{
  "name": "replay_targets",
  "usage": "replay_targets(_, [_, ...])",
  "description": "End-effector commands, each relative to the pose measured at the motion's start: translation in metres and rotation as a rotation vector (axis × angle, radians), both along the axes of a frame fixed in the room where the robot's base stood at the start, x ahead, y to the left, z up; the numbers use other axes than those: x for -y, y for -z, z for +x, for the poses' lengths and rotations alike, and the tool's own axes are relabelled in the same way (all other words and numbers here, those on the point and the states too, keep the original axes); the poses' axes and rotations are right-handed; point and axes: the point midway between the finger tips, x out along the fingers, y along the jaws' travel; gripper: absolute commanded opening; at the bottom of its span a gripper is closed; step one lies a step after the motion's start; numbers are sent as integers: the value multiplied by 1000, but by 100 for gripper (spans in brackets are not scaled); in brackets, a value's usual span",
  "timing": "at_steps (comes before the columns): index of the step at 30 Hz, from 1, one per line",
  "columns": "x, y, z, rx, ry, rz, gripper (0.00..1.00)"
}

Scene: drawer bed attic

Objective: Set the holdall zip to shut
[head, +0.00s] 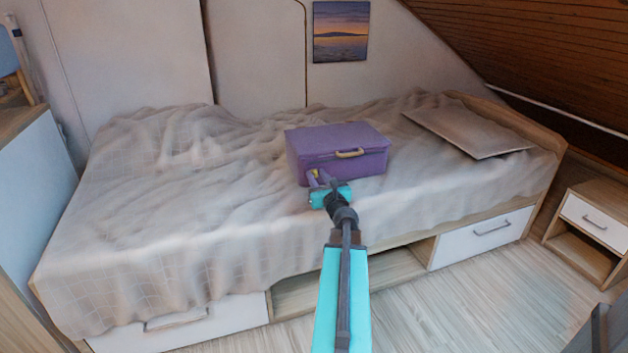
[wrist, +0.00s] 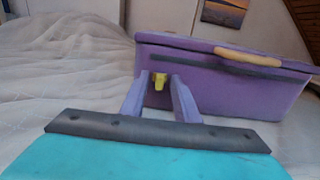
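The holdall (head: 340,138) is a purple box-shaped bag lying on the bed, its front facing me. In the wrist view the holdall (wrist: 230,88) has a dark zip strip (wrist: 215,66) across its front and a beige handle (wrist: 247,57) above it. The yellow zip pull (wrist: 159,80) is at the strip's left end. My gripper (head: 319,175) is at the front left of the holdall. In the wrist view its two purple fingers (wrist: 159,88) stand apart, one on each side of the pull, with narrow gaps showing. Whether they touch it is unclear.
The bed (head: 180,230) has a rumpled pale cover, with free room left of the holdall. A flat pillow-like panel (head: 467,131) lies to the right. A small nightstand (head: 592,225) stands at far right. The sloped wooden ceiling (head: 540,50) is low at the upper right.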

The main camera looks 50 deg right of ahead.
Motion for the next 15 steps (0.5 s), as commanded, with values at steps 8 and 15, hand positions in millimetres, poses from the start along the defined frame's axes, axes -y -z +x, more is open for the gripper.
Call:
replay_targets(8, [0, 0, -2, 0, 2, 0, 28])
replay_targets(15, [-7, 0, -11, -1, 2, 1, 28])
